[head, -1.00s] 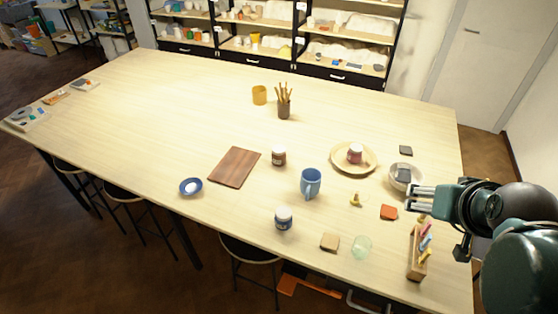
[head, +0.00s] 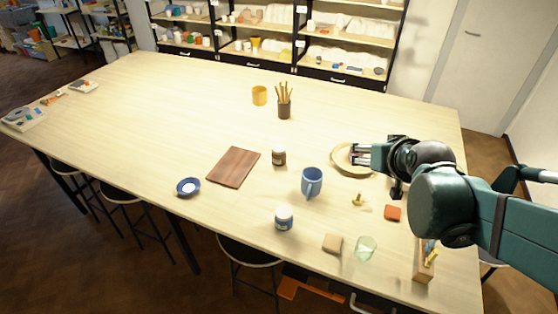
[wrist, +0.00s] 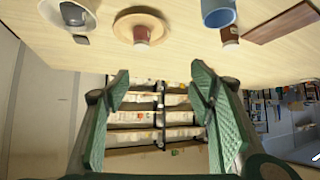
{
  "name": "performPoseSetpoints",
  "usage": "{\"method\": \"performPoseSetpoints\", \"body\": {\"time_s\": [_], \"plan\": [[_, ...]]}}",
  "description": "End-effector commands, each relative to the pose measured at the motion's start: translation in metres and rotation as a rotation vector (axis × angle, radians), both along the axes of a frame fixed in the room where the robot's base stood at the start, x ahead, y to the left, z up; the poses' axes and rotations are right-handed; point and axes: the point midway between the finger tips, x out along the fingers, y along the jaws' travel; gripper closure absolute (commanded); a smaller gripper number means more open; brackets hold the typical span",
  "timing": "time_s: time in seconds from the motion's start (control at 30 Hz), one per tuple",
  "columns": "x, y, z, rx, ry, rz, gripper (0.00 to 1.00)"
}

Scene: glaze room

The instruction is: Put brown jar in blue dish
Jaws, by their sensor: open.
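The brown jar (head: 279,156) with a pale lid stands upright on the table, right of the wooden board. It also shows in the wrist view (wrist: 229,36) at the top, beside the blue mug. My gripper (head: 362,155) is open and empty, over the round plate to the right of the brown jar. Its two green fingers (wrist: 160,84) are spread apart in the wrist view, with nothing between them.
A blue mug (head: 311,183) stands between the brown jar and my arm. A round plate (head: 340,165) holds a reddish jar (wrist: 141,36). A blue-labelled jar (head: 284,218), a wooden block (head: 332,243) and a glass (head: 365,248) stand in front. The wooden board (head: 233,167) lies flat near the blue dish.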

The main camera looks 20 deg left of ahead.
Motion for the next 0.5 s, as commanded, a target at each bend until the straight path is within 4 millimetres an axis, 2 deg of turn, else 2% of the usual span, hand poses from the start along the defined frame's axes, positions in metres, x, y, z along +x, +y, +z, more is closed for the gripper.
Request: {"method": "performPoseSetpoints", "body": {"time_s": [0.1,0.5], "plan": [[0.015,0.026,-0.012,0.010,-0.021,0.031,0.45],[0.053,0.109,-0.051,0.041,-0.091,0.124,0.45]]}}
